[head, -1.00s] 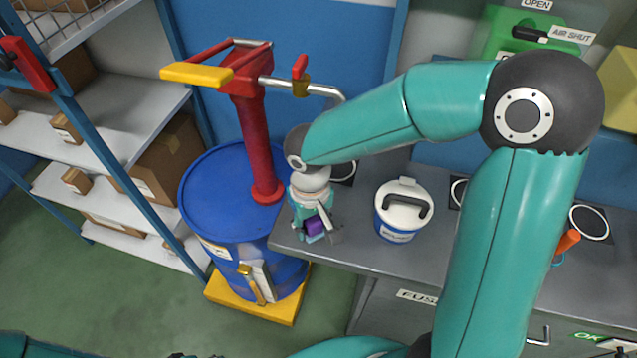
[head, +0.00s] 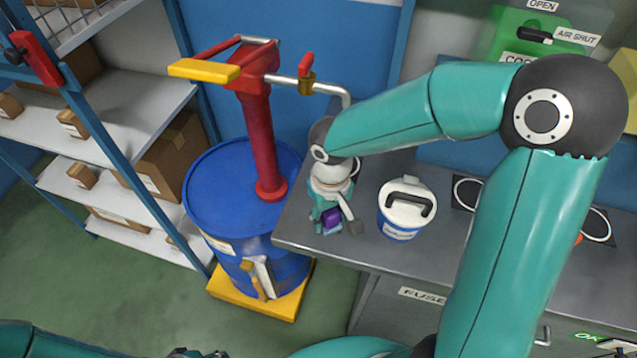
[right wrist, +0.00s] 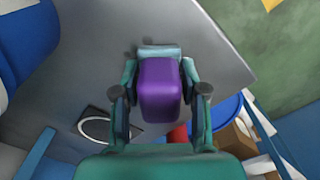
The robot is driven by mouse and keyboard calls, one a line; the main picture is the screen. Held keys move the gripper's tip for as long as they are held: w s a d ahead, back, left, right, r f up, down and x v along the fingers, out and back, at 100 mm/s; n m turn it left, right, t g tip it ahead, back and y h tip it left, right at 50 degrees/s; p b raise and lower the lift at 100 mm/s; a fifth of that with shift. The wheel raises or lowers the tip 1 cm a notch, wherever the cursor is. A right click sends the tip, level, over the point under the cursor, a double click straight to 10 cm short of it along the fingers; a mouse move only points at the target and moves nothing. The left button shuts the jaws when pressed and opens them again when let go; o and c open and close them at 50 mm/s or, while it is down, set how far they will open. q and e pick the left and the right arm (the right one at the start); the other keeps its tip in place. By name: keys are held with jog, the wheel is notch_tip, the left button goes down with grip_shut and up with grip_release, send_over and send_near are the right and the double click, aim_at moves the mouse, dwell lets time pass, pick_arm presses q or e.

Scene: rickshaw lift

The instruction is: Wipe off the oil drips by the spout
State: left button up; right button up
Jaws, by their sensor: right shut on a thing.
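My right gripper (head: 335,228) is shut on a purple block (head: 331,217) low over the left end of the grey counter. In the right wrist view the purple block (right wrist: 160,88) sits between the two fingers, with a pale blue piece at its far end. I cannot tell whether it touches the counter. The spout (head: 325,88) is a silver pipe with a red-handled brass valve, running from the red pump (head: 260,135) and bending down behind my right arm. No oil drips can be made out. A dark tip at the bottom edge may be my left gripper (head: 197,353).
The pump stands on a blue drum (head: 215,195) on a yellow base, left of the counter (head: 300,235). A white-lidded tub (head: 405,208) stands close to the right of my gripper. Shelves with boxes (head: 165,155) are at the left. Green floor lies open in front.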

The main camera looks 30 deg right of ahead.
aim_at(327, 216)
jog(key=shift+s+a+f, duration=0.1)
jog(key=shift+s+a, duration=0.45)
jog(key=shift+s, duration=0.2)
notch_tip(327, 216, up, 3)
jog(key=shift+r+p, duration=0.1)
jog(key=shift+p, duration=0.6)
jog(key=shift+w+r+p, duration=0.15)
jog(key=shift+r+p, duration=0.1)
jog(key=shift+p, duration=0.05)
notch_tip(327, 216, up, 2)
jog(key=shift+r+p, duration=0.2)
jog(key=shift+p, duration=0.6)
jog(key=shift+r+p, duration=0.9)
jog(key=shift+r, duration=0.3)
pick_arm(q)
jog(key=r, duration=0.2)
jog(key=s+r, duration=0.1)
jog(key=r, duration=0.2)
jog(key=shift+r, duration=0.1)
jog(key=shift+s, duration=0.1)
pick_arm(e)
jog(key=shift+f, duration=0.15)
